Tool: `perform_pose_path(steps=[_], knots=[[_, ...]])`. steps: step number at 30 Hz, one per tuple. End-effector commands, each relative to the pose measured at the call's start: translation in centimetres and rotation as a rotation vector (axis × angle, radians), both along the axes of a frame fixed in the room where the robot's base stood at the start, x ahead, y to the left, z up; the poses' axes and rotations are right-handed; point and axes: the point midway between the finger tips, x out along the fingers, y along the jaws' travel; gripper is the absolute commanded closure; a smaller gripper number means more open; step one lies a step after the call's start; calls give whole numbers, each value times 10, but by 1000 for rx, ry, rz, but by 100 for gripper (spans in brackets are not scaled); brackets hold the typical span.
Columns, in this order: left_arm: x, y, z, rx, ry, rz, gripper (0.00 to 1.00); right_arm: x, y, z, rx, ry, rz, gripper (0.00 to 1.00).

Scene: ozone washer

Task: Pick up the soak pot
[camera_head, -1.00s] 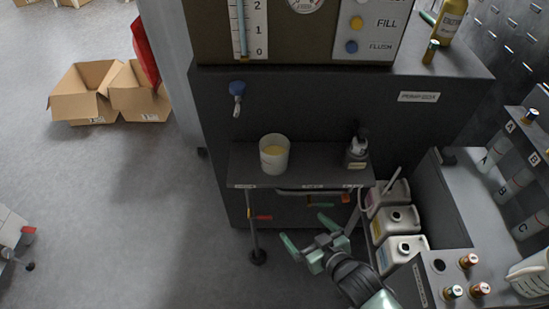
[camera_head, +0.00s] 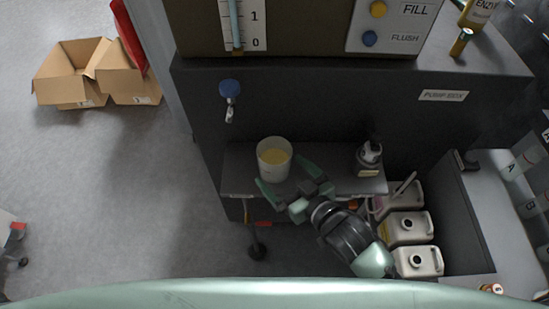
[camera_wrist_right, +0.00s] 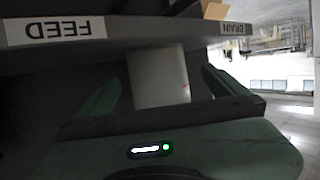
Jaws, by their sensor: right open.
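The soak pot, a whitish translucent cup with yellow contents (camera_head: 274,150), stands upright on the narrow dark shelf (camera_head: 237,178) at the front of the machine. My right gripper (camera_head: 286,178) has its green fingers spread at the near side of the pot, one finger at its lower left and one at its right. In the right wrist view the pot (camera_wrist_right: 158,75) shows between the two open fingers, with a gap visible on its right side. Its base is partly hidden by the gripper. My left gripper is not in view.
A small bottle with a dark top (camera_head: 369,158) stands at the shelf's right end. A blue-handled tap (camera_head: 229,92) is above the shelf at left. Several white canisters (camera_head: 408,228) stand at lower right. Open cardboard boxes (camera_head: 70,78) lie on the floor at far left.

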Motion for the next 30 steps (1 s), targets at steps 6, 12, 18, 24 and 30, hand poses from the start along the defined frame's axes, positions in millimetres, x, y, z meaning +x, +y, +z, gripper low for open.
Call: perform_pose_path(steps=[6, 12, 18, 24, 30], knots=[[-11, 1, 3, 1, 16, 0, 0, 30, 15, -5, 1, -2, 0, 0], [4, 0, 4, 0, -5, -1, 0, 42, 24, -11, 2, -1, 0, 0], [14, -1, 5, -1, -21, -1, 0, 42, 24, -11, 1, -1, 0, 0], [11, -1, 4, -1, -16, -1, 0, 42, 24, -11, 1, -1, 0, 53], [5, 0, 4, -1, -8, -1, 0, 42, 24, -11, 1, -2, 0, 72]])
